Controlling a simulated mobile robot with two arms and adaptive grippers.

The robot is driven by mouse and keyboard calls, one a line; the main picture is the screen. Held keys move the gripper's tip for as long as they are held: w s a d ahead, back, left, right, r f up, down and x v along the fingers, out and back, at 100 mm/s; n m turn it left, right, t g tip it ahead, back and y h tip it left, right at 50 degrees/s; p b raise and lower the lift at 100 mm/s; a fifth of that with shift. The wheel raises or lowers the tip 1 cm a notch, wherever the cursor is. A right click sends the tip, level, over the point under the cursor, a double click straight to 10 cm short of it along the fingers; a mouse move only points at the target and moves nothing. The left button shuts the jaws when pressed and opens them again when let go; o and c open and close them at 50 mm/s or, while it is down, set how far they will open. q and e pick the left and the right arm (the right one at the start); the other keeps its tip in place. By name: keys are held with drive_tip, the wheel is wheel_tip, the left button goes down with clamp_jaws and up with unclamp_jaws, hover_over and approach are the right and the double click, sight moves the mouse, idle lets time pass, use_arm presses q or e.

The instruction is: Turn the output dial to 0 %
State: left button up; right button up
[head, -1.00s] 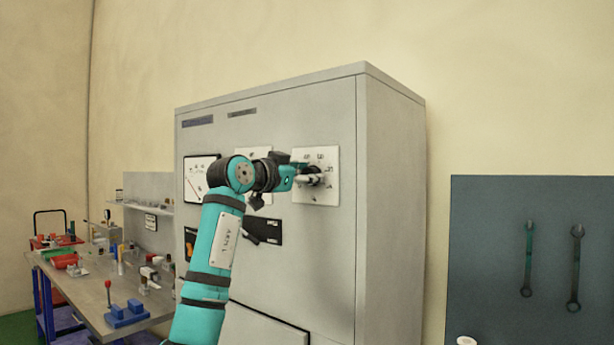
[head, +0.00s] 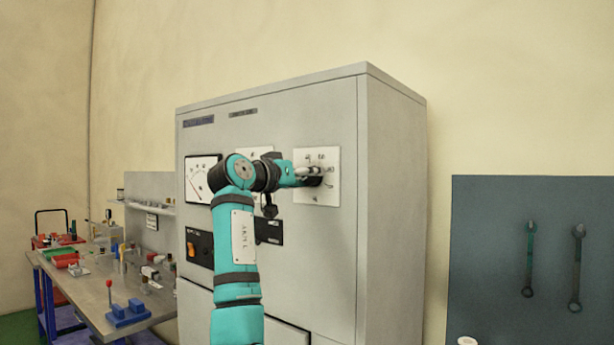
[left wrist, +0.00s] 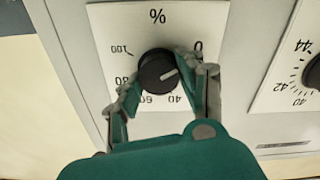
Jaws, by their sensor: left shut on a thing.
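The output dial is a black round knob (left wrist: 157,71) on a white plate (head: 330,189) marked with % in the left wrist view. Its white pointer line points right and slightly up, between the 40 and 0 marks; the mark there is hidden behind a finger. My left gripper (head: 312,176) has its fingers on either side of the knob and is shut on it; in the left wrist view the gripper (left wrist: 154,82) shows one finger at lower left and one at upper right. In the head view the knob is mostly hidden by the gripper. My right gripper is out of view.
The plate is on a tall grey cabinet (head: 310,120) with a white meter (head: 199,185) and an orange switch (head: 191,249). A second dial plate (left wrist: 300,75) is close by. A cluttered workbench (head: 95,290) is at left; a dark board (head: 550,200) with wrenches is at right.

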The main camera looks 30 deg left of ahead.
use_arm(q)
drive_tip(key=shift+f, duration=0.25)
drive_tip(key=o, duration=1.1)
drive_tip(key=shift+r, duration=0.1)
drive_tip(key=shift+o, duration=0.2)
drive_tip(key=s, duration=1.2)
drive_tip(key=shift+a, duration=0.45)
drive_tip(key=shift+w, duration=0.1)
